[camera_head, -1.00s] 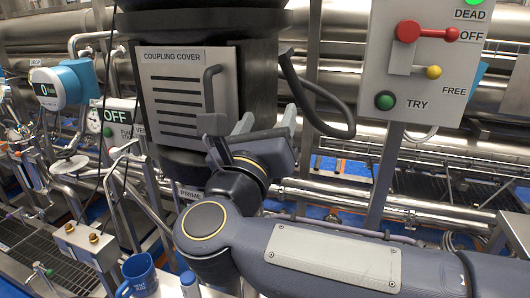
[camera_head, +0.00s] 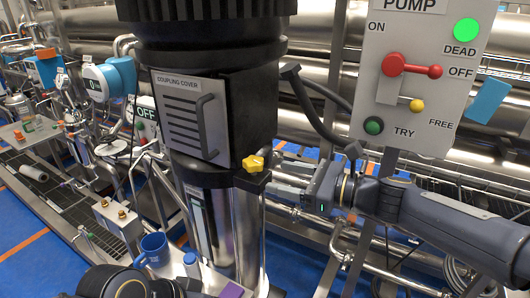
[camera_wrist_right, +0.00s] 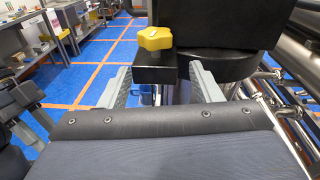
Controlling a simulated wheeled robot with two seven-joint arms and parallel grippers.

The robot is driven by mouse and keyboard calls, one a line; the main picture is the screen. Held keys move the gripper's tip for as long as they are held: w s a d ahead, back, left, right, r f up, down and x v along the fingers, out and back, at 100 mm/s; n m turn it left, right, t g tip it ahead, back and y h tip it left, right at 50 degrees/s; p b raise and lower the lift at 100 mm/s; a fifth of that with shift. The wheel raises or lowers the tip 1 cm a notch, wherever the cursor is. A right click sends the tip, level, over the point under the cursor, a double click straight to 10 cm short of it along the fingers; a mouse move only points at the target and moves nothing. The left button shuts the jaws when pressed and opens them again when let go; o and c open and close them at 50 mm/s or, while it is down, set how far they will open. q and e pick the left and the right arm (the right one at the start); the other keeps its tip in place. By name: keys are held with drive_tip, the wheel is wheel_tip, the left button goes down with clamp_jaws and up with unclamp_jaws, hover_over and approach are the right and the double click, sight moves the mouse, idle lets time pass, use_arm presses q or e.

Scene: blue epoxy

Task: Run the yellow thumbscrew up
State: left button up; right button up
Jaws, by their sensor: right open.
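The yellow thumbscrew (camera_head: 254,163) is a lobed knob on top of a black block (camera_head: 252,182), just below the coupling cover (camera_head: 188,112). It also shows in the right wrist view (camera_wrist_right: 155,38), above the gap between my fingers. My right gripper (camera_head: 280,188) comes in from the right, open, with its fingers pointing at the block, a little below the thumbscrew. In the wrist view its two fingers (camera_wrist_right: 160,92) stand apart with nothing held between them. Part of my left arm shows at the bottom left of the head view; its fingers cannot be made out.
The pump panel (camera_head: 400,120) with red, yellow and green controls stands at the right, above my right arm. A black hose handle curves beside the column. A blue mug (camera_head: 153,249) stands at the bottom left. Steel pipes run behind.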

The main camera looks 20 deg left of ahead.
sight(254, 165)
use_arm(q)
drive_tip(key=shift+d+r+p, duration=0.35)
drive_tip(key=shift+r+p, duration=0.1)
drive_tip(key=shift+r, duration=0.2)
use_arm(e)
drive_tip(key=shift+g+y, duration=0.5)
drive_tip(key=a, duration=0.2)
drive_tip(key=a+r, duration=0.1)
drive_tip(key=a, duration=0.4)
drive_tip(key=shift+a+r, duration=0.15)
drive_tip(key=shift+a, duration=0.15)
drive_tip(key=shift+c, duration=0.5)
